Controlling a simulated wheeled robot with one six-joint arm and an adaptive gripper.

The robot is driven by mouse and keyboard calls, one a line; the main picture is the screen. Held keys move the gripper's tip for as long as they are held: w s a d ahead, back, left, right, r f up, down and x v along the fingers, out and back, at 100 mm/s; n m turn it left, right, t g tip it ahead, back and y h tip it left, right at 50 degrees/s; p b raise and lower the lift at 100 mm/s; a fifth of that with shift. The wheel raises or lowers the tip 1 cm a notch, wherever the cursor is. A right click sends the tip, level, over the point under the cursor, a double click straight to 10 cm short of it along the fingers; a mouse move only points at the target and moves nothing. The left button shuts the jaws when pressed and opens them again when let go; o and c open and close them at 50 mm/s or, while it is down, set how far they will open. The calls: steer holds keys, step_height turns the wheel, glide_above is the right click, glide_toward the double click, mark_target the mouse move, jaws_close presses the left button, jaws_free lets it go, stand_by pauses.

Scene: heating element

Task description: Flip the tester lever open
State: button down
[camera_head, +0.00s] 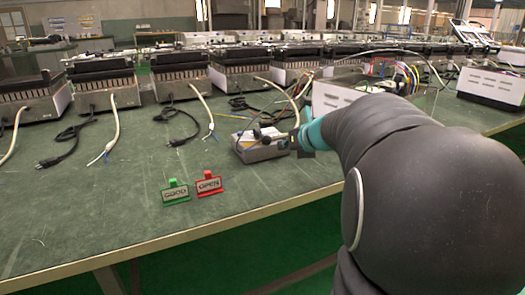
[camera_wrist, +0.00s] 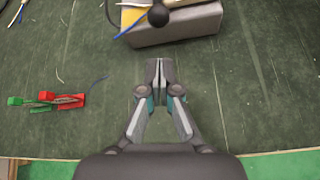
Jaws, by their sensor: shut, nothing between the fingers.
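The tester (camera_head: 262,147) is a small grey-white box on the green bench, left of my arm in the head view. A dark lever with a round black knob (camera_wrist: 158,15) shows on it in the wrist view, at the top centre. The tester's grey side (camera_wrist: 175,30) faces my gripper there. My gripper (camera_wrist: 160,62) is shut and empty, with its fingertips together just short of the tester and apart from the knob in the picture. In the head view my gripper (camera_head: 297,140) is partly hidden by my arm, at the tester's right side. The lever's exact angle is unclear.
A green GOOD sign (camera_head: 175,192) and a red OPEN sign (camera_head: 208,184) stand near the bench's front edge. Several heating units (camera_head: 105,80) with trailing cables line the back. A white box with coloured wires (camera_head: 335,92) stands behind my arm. The front left bench is clear.

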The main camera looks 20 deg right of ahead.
mark_target(264, 150)
steer(key=shift+w, duration=0.1)
steer(key=b+x, duration=0.1)
steer(key=x, duration=0.8)
steer(key=shift+w+f+b, duration=0.3)
steer(key=shift+b, duration=0.1)
steer(key=shift+r, duration=0.15)
